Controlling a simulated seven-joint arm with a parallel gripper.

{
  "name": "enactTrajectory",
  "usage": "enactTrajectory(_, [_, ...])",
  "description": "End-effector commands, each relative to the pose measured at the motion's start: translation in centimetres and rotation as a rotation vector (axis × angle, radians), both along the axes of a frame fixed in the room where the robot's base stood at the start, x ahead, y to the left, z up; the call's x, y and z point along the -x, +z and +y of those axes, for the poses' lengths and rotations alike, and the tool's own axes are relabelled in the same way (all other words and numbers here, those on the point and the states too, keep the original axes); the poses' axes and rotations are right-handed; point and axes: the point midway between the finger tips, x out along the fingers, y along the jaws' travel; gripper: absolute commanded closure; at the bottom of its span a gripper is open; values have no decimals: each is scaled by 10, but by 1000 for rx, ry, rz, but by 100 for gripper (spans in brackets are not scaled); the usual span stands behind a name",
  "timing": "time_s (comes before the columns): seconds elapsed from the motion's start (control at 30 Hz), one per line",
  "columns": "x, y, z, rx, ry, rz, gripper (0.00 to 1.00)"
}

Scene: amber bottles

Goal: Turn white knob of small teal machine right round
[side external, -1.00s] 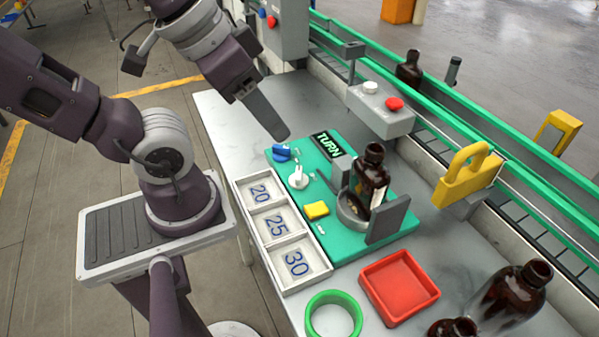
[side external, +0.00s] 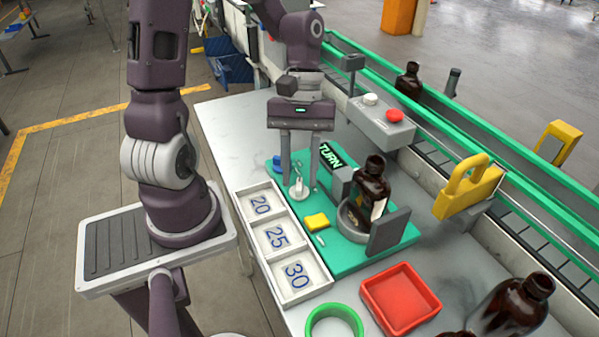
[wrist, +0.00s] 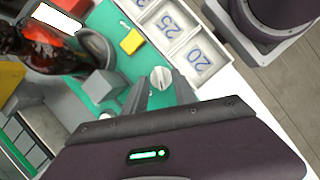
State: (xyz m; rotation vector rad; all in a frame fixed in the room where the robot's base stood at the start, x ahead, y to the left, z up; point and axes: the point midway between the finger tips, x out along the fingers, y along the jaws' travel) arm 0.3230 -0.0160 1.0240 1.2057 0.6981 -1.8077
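The small teal machine (side external: 345,258) sits on the grey table with a "TURN" label at its far end. Its white knob (side external: 299,191) stands near the left edge of the teal plate; in the wrist view the knob (wrist: 161,78) is just at the fingertips. My gripper (side external: 300,184) points down over the knob, its two fingers apart, one to each side. In the wrist view my gripper (wrist: 161,76) is open, and I cannot tell whether either finger touches the knob. An amber bottle (side external: 371,187) stands in the machine's round holder.
A blue part (side external: 277,166) and a yellow button (side external: 317,221) flank the knob. A white tray (side external: 287,299) marked 20, 25, 30 lies left. A red tray (side external: 433,309), green ring (side external: 310,324) and yellow padlock (side external: 452,204) lie nearby. A grey button box (side external: 383,124) stands behind.

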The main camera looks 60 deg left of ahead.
Motion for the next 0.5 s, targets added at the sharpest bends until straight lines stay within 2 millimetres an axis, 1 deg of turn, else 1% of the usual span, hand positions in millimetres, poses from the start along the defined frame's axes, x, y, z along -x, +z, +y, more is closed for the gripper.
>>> enactTrajectory(0.1, [2, -6, -3, 1, -2, 1, 67])
enactTrajectory(0.3, [2, -7, -2, 0, -2, -1, 67])
enactTrajectory(0.47, [2, -6, -2, 0, -2, -1, 99])
enactTrajectory(0.5, [2, -6, -2, -1, -2, -2, 100])
